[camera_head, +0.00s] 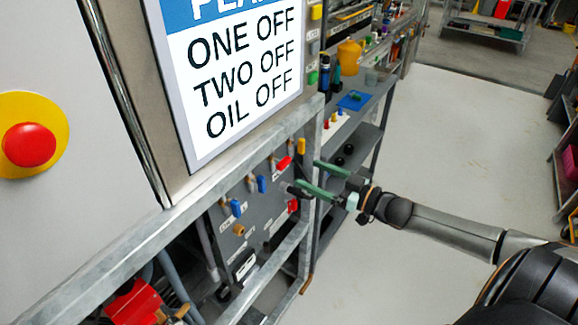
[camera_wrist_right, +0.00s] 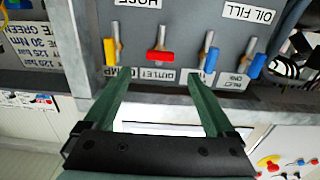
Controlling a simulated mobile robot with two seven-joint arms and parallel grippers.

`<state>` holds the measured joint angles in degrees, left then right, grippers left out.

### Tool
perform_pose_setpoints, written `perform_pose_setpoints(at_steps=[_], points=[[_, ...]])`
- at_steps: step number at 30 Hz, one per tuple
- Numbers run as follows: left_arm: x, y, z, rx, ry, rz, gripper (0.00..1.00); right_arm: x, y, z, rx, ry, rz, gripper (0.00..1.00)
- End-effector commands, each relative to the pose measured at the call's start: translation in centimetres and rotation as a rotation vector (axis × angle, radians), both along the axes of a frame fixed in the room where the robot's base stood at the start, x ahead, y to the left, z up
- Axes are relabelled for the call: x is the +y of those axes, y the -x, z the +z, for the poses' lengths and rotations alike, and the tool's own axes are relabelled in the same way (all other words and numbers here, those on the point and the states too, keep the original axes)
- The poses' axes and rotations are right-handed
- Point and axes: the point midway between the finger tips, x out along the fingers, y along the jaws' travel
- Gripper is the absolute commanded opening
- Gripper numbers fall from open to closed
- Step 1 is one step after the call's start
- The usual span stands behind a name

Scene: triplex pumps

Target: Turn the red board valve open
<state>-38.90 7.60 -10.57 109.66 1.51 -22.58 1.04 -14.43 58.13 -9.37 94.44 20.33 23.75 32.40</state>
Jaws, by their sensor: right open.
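The red board valve (camera_head: 284,163) has a red handle on a metal stem on the grey board (camera_head: 268,205). It also shows in the right wrist view (camera_wrist_right: 160,56), lying roughly crosswise between a yellow handle (camera_wrist_right: 110,52) and a blue handle (camera_wrist_right: 210,60). My right gripper (camera_head: 306,174) is open and empty in front of the board. In the right wrist view its two green fingers (camera_wrist_right: 160,82) point at the board, spread wider than the red handle. The handle appears just beyond the tips, between their lines. Contact is not visible. My left gripper is out of view.
Other board handles are close by: yellow (camera_head: 301,146), blue (camera_head: 262,184) and another blue (camera_head: 236,207). A lower red part (camera_head: 293,205) sits near the gripper. A galvanised frame rail (camera_head: 240,160) runs above the board. Open floor (camera_head: 440,150) lies to the right.

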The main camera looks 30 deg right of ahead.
Motion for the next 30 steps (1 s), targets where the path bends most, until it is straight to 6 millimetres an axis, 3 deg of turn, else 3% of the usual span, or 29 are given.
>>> perform_pose_setpoints(at_steps=[16,30], points=[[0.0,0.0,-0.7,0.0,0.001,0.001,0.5,2.4,-5.8,0.0,-0.002,-0.001,-0.001,0.9],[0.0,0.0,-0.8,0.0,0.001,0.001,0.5,2.9,-7.0,-0.1,0.002,0.001,-0.001,0.9]])
